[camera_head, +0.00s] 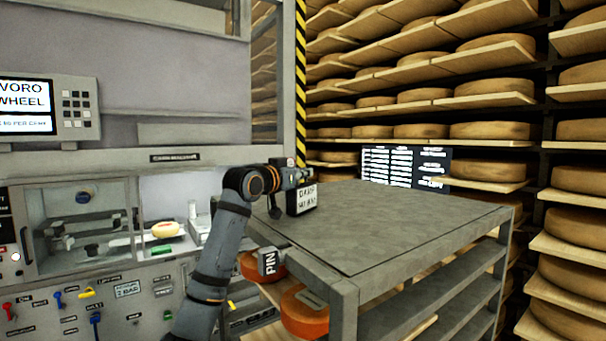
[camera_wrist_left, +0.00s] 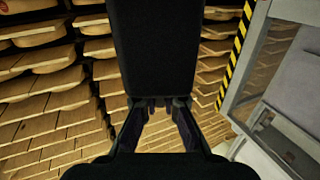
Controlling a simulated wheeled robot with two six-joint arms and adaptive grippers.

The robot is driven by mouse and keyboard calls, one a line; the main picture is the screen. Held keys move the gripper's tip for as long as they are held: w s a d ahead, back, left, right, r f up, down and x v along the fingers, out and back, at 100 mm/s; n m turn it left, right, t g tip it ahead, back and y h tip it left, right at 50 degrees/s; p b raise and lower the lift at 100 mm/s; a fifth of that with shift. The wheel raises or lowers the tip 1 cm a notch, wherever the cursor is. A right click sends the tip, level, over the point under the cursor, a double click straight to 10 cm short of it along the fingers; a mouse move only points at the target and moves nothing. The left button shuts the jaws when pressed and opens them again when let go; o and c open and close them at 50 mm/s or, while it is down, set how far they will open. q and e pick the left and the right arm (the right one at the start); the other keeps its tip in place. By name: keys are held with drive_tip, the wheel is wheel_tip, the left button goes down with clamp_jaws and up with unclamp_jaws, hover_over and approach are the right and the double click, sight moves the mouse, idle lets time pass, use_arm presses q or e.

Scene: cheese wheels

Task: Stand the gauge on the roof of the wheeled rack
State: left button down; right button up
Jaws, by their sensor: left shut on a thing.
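The gauge (camera_head: 302,199) is a small dark box with a white label reading "DAMP" on its face. It looks upright at the back left part of the grey roof (camera_head: 400,235) of the wheeled rack. I cannot tell whether its base touches the roof. My left gripper (camera_head: 297,178) is shut on it near its top. In the left wrist view a dark block, seemingly the gauge (camera_wrist_left: 155,50), extends from the fingertips (camera_wrist_left: 160,104) and hides what lies behind. My right gripper is not in view.
The rest of the roof is bare. Orange wheels (camera_head: 304,313) and a "PIN" tag (camera_head: 268,262) are at the rack's left side. A counter with a glass-fronted case (camera_head: 80,220) stands left. Cheese shelves (camera_head: 490,130) and a dark board (camera_head: 405,166) stand behind.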

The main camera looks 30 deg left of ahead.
use_arm(q)
drive_tip(key=shift+f, duration=0.15)
drive_tip(key=c, duration=1.4)
unclamp_jaws()
drive_tip(key=s, duration=0.7)
drive_tip(key=shift+s+d, duration=0.1)
drive_tip(key=shift+s, duration=0.15)
